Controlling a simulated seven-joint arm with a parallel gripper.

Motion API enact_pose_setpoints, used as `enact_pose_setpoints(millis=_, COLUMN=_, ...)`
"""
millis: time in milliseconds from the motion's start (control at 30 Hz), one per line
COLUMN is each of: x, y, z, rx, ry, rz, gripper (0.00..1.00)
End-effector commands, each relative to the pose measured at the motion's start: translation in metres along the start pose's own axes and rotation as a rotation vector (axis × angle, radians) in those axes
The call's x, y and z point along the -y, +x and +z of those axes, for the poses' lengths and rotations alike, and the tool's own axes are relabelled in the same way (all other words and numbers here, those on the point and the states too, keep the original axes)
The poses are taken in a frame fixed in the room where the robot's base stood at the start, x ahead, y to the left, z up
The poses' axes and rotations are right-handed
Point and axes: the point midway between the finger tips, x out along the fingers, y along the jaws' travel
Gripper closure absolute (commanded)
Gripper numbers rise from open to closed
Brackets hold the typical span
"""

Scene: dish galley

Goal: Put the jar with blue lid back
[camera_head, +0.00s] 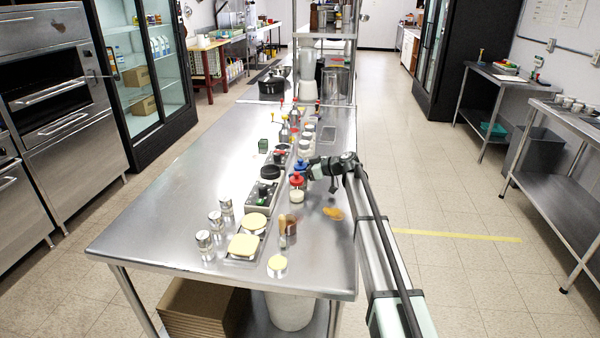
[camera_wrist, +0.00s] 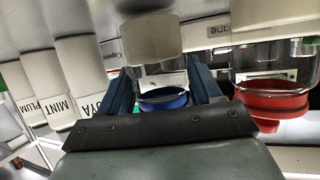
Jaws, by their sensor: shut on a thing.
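The jar with the blue lid (camera_head: 300,165) is at my gripper (camera_head: 308,172), over the right part of the steel table. In the wrist view its blue lid (camera_wrist: 165,101) lies between the two dark fingers of my gripper (camera_wrist: 160,82), which are shut on the jar. The jar's glass body shows partly beyond the lid. In the head view most of its body is hidden by the gripper and a red-lidded jar, so I cannot tell whether its base touches the table.
The red-lidded jar (camera_head: 296,181) stands close in front; its lid (camera_wrist: 272,97) is right of my fingers in the wrist view. Labelled white containers (camera_wrist: 75,75) are at left there. The table's left side is clear.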

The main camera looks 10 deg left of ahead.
Motion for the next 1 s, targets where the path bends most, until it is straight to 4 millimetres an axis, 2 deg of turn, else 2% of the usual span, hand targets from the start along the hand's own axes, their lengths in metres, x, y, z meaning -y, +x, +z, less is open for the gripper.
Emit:
enact_pose_setpoints(millis=267, x=0.0, y=0.001, z=0.001, rx=-0.001, ry=0.0, rz=0.0, gripper=0.84)
enact_pose_setpoints(millis=300, x=0.0, y=0.001, z=0.002, rx=0.0, ry=0.0, rz=0.0, gripper=0.33)
enact_pose_setpoints(millis=533, x=0.0, y=0.001, z=0.001, rx=0.0, ry=0.0, rz=0.0, gripper=0.11)
enact_pose_setpoints(millis=867, x=0.0, y=-0.001, z=-0.001, rx=0.0, ry=0.0, rz=0.001, gripper=0.11)
enact_pose_setpoints(millis=1000, x=0.0, y=-0.017, z=0.0, rx=0.0, ry=0.001, rz=0.002, gripper=0.11)
